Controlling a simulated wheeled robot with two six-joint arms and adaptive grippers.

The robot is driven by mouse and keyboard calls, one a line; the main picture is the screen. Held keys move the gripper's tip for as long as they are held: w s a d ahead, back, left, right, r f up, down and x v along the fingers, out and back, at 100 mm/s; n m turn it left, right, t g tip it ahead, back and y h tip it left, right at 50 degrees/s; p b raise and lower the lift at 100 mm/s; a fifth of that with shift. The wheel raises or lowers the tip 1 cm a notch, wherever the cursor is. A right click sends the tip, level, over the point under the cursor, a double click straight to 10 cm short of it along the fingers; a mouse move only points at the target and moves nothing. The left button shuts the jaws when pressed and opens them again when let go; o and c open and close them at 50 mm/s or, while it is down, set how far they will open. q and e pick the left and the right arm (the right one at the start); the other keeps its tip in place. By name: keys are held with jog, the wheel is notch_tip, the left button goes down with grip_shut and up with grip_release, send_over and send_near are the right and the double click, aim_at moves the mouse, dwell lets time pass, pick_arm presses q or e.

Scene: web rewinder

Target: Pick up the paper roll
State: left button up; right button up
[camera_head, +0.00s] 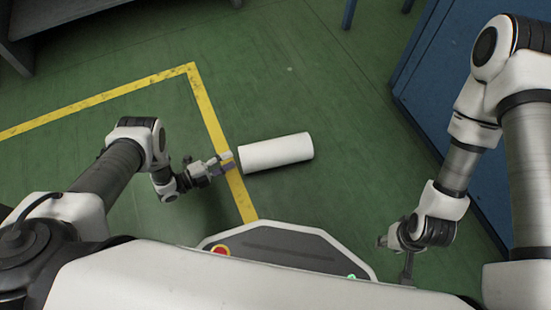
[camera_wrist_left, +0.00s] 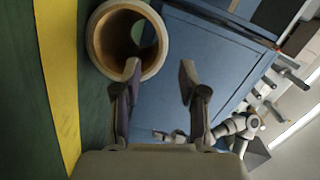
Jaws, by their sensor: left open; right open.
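The white paper roll (camera_head: 276,152) lies on its side on the green floor in the head view, just right of the yellow line. My left gripper (camera_head: 228,163) is open and empty at the roll's left end. In the left wrist view, the roll's round end (camera_wrist_left: 92,45) shows its hollow brown core. The fingers of my left gripper (camera_wrist_left: 160,68) are spread there; one fingertip overlaps the lower edge of the roll's end, and I cannot tell if it touches. My right gripper (camera_head: 406,268) is open at the lower right, away from the roll, and its fingers show only in part.
A yellow floor line (camera_head: 212,125) runs under my left gripper. A blue cabinet (camera_head: 425,75) stands at the right; its blue side also fills much of the left wrist view (camera_wrist_left: 225,60). A dark grey bench (camera_head: 50,15) is at the upper left. Floor around the roll is clear.

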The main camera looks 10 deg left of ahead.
aim_at(269, 141)
pick_arm(q)
jog(key=b+x, duration=0.1)
jog(key=x, duration=0.3)
jog(key=shift+w+d+f+b, duration=0.1)
jog(key=shift+w+d+b, duration=0.2)
jog(key=shift+b, duration=0.05)
jog(key=b+x, duration=0.3)
jog(key=x, duration=0.2)
jog(key=shift+s+d, duration=0.1)
jog(key=shift+d, duration=0.15)
jog(key=shift+r, duration=0.25)
grip_shut()
